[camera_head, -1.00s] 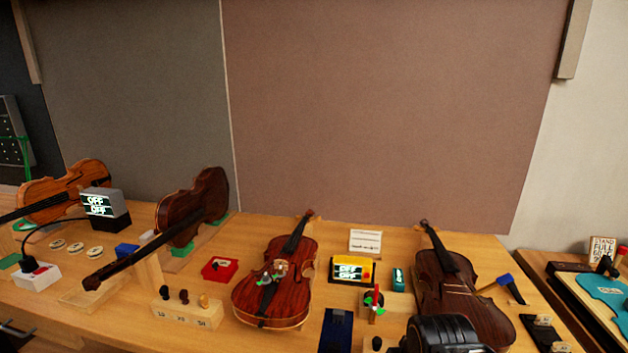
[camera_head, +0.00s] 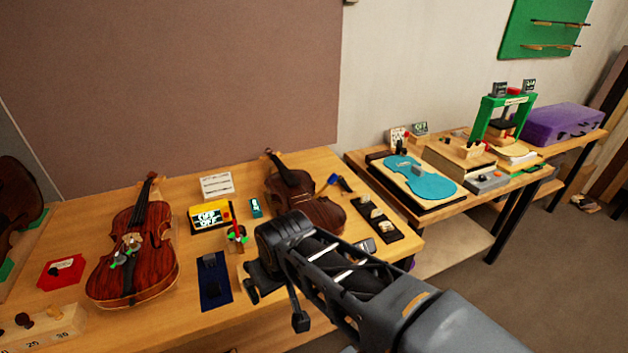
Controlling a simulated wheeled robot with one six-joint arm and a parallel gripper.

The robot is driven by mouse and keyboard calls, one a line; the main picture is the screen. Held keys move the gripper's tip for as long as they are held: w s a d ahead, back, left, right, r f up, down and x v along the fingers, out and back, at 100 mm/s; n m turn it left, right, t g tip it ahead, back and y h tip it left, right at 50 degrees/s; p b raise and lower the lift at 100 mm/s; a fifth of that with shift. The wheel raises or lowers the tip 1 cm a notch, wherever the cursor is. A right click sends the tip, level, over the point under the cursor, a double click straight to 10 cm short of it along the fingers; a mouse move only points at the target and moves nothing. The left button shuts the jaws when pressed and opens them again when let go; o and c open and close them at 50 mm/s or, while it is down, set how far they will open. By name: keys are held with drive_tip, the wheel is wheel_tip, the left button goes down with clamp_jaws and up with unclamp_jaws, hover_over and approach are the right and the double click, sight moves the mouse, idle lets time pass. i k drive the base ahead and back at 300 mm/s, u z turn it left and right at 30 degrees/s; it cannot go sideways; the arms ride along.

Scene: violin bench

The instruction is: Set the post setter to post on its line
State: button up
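A small wooden stand (camera_head: 237,238) with a red upright piece and green parts sits near the middle of the bench; it may be the post setter, but no label on it can be read. My arm reaches in from the lower right. The fingers are dark and partly hidden by my wrist, so their opening is unclear.
A violin (camera_head: 132,250) lies left and a darker violin (camera_head: 303,198) lies behind my wrist. A dark blue tray (camera_head: 213,280) is left of my gripper. A black strip (camera_head: 376,219) holds small pieces. A second bench with a turquoise plate (camera_head: 420,177) stands right, past a gap.

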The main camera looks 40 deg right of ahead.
sight(331, 181)
drive_tip(key=z, duration=0.7)
drive_tip(key=k, duration=0.4)
drive_tip(key=z, duration=0.3)
drive_tip(key=i, duration=0.45)
